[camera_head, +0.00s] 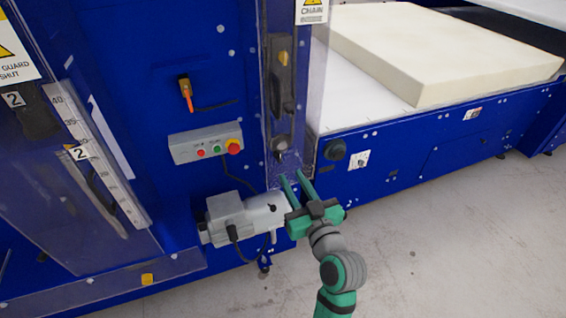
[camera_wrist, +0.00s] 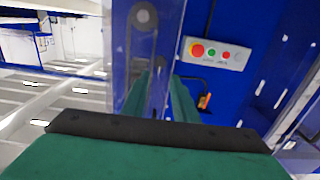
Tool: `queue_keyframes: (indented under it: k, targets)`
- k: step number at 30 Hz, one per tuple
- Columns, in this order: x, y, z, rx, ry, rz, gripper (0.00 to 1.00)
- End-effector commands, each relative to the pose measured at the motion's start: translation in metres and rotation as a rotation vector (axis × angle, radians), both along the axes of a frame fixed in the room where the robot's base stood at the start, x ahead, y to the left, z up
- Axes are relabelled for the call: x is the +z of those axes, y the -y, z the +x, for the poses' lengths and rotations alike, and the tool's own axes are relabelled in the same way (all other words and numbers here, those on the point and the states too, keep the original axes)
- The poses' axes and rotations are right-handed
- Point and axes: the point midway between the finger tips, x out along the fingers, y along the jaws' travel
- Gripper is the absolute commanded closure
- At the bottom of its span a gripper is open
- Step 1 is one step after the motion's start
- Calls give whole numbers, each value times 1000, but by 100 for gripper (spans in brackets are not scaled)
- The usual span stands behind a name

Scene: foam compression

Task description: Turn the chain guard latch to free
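A clear chain guard (camera_head: 312,95) with a yellow-marked CHAIN label stands upright on the blue machine in the head view. Behind its clear panel are a dark slotted part (camera_head: 282,80) and, lower, a small dark round part (camera_head: 281,144). An orange handle on a dark mount (camera_head: 186,92) sits on the blue panel to the left; it also shows in the wrist view (camera_wrist: 204,101). I cannot tell which of these is the latch.
A grey control box (camera_head: 206,143) with a red button is left of the guard. A grey motor (camera_head: 240,217) is close left of my gripper. A cream foam block (camera_head: 440,50) lies on the white bed at right. The floor (camera_head: 440,240) at lower right is clear.

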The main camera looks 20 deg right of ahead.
Motion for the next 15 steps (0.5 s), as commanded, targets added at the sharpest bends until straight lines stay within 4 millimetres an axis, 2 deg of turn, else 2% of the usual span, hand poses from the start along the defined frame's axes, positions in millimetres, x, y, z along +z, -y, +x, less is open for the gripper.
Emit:
queue_keyframes:
  k: [3,9,15]
  targets:
    - [1,-2,23,3,2,0,74]
    - [1,-3,55,2,2,1,74]
    - [0,-3,74,0,1,1,74]
